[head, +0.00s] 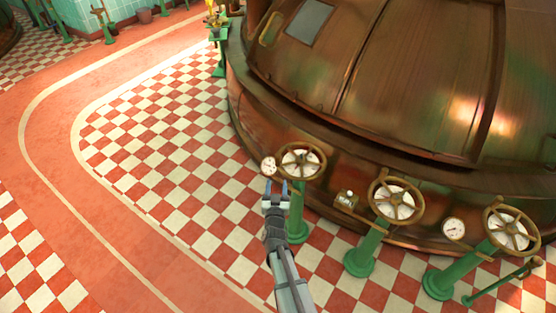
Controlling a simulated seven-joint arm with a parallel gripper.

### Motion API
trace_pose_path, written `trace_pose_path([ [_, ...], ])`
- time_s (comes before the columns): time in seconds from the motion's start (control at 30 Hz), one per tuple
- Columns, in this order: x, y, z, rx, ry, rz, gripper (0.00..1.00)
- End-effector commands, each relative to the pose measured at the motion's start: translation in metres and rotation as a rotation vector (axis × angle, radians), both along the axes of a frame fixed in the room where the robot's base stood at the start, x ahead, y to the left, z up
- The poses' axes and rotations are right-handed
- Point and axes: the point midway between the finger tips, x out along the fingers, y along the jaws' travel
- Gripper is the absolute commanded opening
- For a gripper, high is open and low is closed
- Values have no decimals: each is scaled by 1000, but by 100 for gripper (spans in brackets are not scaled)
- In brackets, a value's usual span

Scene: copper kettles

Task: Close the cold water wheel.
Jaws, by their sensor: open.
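Three brass-rimmed valve wheels on green pedestals stand in a row in front of the copper kettle. The left wheel (302,161), the middle wheel (396,200) and the right wheel (511,229) each have spokes over a pale face. I cannot tell which one is the cold water wheel; no label is readable. My gripper (276,184) is open and empty.
The copper kettle (400,75) fills the upper right. A round gauge (269,165) sits beside the left wheel, another gauge (453,228) beside the right one. The checkered floor (165,150) at left is clear.

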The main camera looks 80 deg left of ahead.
Motion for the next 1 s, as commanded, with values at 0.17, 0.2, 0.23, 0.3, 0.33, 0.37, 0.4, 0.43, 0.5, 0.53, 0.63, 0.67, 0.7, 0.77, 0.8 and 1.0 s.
trace_pose_path([
  [0.17, 3, 13, -1, -1, 0, 1, 52],
  [0.2, 3, 18, -1, -2, 0, 1, 52],
  [0.23, 4, 21, -1, -2, 0, 1, 52],
  [0.3, 6, 31, -2, -2, 0, 1, 52],
  [0.33, 7, 35, -2, -2, 1, 1, 52],
  [0.37, 9, 40, -2, -2, 1, 1, 52],
  [0.4, 10, 47, -2, -2, 1, 1, 52],
  [0.43, 11, 52, -2, -2, 1, 1, 52],
  [0.5, 14, 64, -2, -2, 1, 2, 52],
  [0.53, 16, 69, -2, -2, 1, 2, 52],
  [0.63, 20, 87, -2, -2, 1, 2, 52],
  [0.67, 21, 92, -2, -2, 1, 2, 52],
  [0.7, 23, 99, -2, -2, 1, 2, 52],
  [0.77, 25, 108, -2, -2, 0, 3, 52],
  [0.8, 26, 114, -2, -3, 1, 3, 52],
  [1.0, 30, 131, -1, -3, 1, 3, 52],
])
